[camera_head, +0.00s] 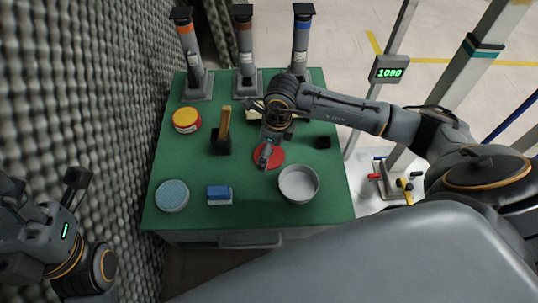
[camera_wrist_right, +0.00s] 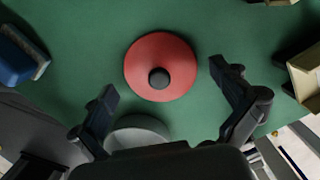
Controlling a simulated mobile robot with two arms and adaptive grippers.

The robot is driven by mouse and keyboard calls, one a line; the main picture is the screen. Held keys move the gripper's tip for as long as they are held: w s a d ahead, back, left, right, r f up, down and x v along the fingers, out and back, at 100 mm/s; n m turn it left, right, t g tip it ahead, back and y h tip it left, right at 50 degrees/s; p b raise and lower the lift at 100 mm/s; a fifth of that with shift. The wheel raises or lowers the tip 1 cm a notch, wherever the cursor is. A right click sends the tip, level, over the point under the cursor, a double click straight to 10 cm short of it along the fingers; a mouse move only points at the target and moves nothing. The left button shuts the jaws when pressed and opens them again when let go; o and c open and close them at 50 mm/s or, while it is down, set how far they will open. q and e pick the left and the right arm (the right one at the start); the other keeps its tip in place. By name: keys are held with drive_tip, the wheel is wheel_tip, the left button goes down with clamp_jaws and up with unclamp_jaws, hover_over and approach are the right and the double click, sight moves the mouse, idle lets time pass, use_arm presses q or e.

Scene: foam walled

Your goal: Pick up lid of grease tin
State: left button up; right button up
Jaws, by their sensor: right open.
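A round red lid (camera_head: 272,160) with a dark knob lies on the green table, partly hidden by my right gripper in the head view. The whole lid (camera_wrist_right: 140,62) and its black knob (camera_wrist_right: 158,78) show in the right wrist view. My right gripper (camera_head: 265,157) is open and empty over the lid; its fingers (camera_wrist_right: 166,92) are spread in the wrist view. An open grey round tin (camera_head: 298,185) stands just in front and to the right of the lid. My left gripper (camera_head: 45,182) is at the far left, off the table, with its fingers apart.
A red-and-yellow tin (camera_head: 186,120), a dark block with a wooden handle (camera_head: 221,143), a blue sponge-like block (camera_head: 219,194) and a pale blue round thing (camera_head: 172,195) are on the table. Several posts line the back edge. A foam wall (camera_head: 110,90) is close on the left.

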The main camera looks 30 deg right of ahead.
clamp_jaws()
drive_tip(key=shift+s, duration=0.1)
idle(0.4)
